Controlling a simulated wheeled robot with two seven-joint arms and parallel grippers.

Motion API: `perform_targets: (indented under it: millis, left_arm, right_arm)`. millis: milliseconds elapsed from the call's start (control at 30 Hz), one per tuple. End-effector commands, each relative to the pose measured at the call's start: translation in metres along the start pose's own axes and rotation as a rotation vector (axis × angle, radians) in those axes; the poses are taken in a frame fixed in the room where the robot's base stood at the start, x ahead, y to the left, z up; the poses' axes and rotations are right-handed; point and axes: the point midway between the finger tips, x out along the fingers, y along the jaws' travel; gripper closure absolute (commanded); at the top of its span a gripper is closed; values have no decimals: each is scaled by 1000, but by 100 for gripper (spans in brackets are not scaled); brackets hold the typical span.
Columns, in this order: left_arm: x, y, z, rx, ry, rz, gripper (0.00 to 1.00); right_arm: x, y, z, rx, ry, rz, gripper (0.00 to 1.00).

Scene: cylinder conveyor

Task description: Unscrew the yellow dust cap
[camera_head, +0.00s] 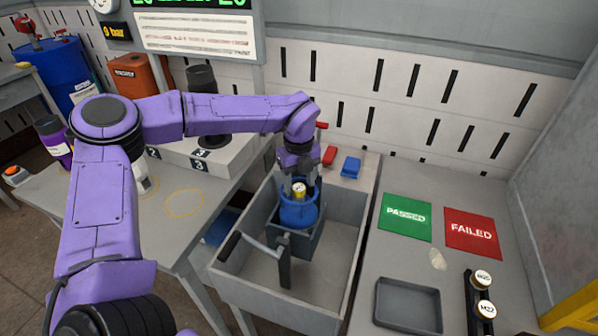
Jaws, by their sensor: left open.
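The yellow dust cap (299,192) sits on top of a blue cylinder (298,214), which stands upright in a dark holder (291,243) inside a grey bin. My left gripper (299,184) points down over the cylinder's top. Its open fingers are at either side of the cap. Whether they touch the cap I cannot tell at this size. The gripper partly hides the cylinder's neck. My right gripper is out of view.
The grey bin (345,243) has a lever (285,262) at its front. Red (329,155) and blue (351,166) blocks lie behind. At right are the green PASSED mat (405,229), red FAILED mat (470,243), an empty tray (378,308) and two gauges (486,309).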

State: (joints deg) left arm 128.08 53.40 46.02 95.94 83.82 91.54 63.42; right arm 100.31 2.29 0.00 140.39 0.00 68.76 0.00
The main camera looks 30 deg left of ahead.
Motion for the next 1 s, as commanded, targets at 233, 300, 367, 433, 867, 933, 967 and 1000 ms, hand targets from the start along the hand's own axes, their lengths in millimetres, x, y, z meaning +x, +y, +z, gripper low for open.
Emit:
perform_targets:
  millis: [233, 300, 367, 433, 867, 933, 967, 1000]
  left_arm:
    - [2, 0, 0, 14, 1, 1, 42]
    - [3, 0, -1, 13, 1, 0, 42]
    - [3, 0, -1, 12, 1, 1, 42]
    - [7, 1, -1, 12, 1, 1, 42]
    - [31, 3, -2, 9, 4, 10, 42]
    - [31, 3, -2, 10, 4, 8, 42]
    - [30, 2, -1, 10, 3, 8, 42]
    - [30, 2, -1, 10, 3, 7, 42]
  right_arm:
    - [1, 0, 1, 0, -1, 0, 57]
    - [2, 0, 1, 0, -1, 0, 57]
    - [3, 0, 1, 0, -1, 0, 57]
    - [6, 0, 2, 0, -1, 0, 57]
    - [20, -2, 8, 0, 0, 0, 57]
    - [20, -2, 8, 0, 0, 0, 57]
    - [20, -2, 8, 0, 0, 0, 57]
    - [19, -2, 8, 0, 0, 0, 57]
